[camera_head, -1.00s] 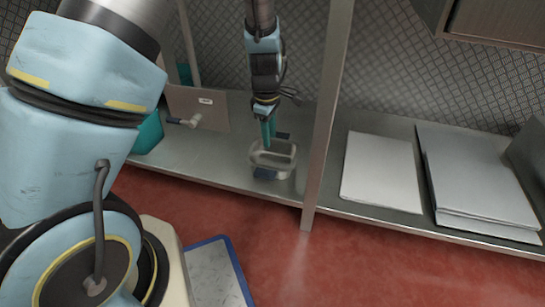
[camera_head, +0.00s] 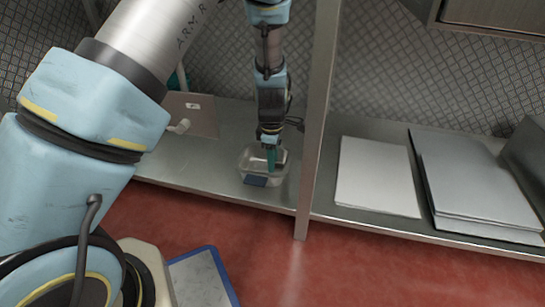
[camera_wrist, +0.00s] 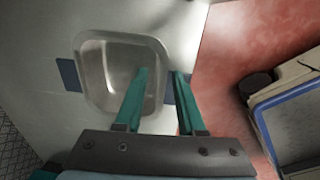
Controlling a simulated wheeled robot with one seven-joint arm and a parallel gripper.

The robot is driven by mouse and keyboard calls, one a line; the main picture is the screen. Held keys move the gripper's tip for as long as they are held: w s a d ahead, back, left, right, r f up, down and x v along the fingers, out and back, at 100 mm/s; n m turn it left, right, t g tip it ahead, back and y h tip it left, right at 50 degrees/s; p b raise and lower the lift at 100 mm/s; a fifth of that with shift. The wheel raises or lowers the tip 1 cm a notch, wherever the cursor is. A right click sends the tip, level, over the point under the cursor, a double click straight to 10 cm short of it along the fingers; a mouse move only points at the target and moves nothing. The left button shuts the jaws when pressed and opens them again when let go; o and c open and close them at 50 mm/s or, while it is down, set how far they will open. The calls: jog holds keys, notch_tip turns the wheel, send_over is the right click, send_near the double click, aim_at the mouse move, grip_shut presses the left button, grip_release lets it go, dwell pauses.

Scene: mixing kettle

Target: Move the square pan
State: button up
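The square pan (camera_head: 245,163) is a shallow metal pan with rounded corners and dark blue handles on two opposite sides. It sits upright on the metal shelf (camera_head: 200,172), left of the post. In the wrist view the pan (camera_wrist: 112,68) lies beneath my gripper (camera_wrist: 160,72). The teal fingers stand apart with a gap between them. The left finger overlaps the pan's inside and the right finger lies beyond its right wall, near the handle there. In the head view my gripper (camera_head: 271,158) is down at the pan's far right side. Contact is not clear.
A metal post (camera_head: 312,140) stands close right of the pan. Beyond it, flat pale boards (camera_head: 378,175) and grey boards (camera_head: 478,180) lie on the shelf. A brown panel (camera_head: 195,115) leans at the back left. The shelf's front edge is close to the pan.

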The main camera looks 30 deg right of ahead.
aim_at(273, 179)
jog(key=f+b, duration=0.1)
jog(key=f, duration=0.1)
jog(key=f+b, duration=0.1)
jog(key=f, duration=0.2)
jog(key=f+b, duration=0.1)
jog(key=f, duration=0.2)
jog(key=shift+w+d, duration=0.25)
jog(key=shift+w, duration=0.05)
jog(key=shift+c, duration=0.2)
grip_shut()
dwell(0.8)
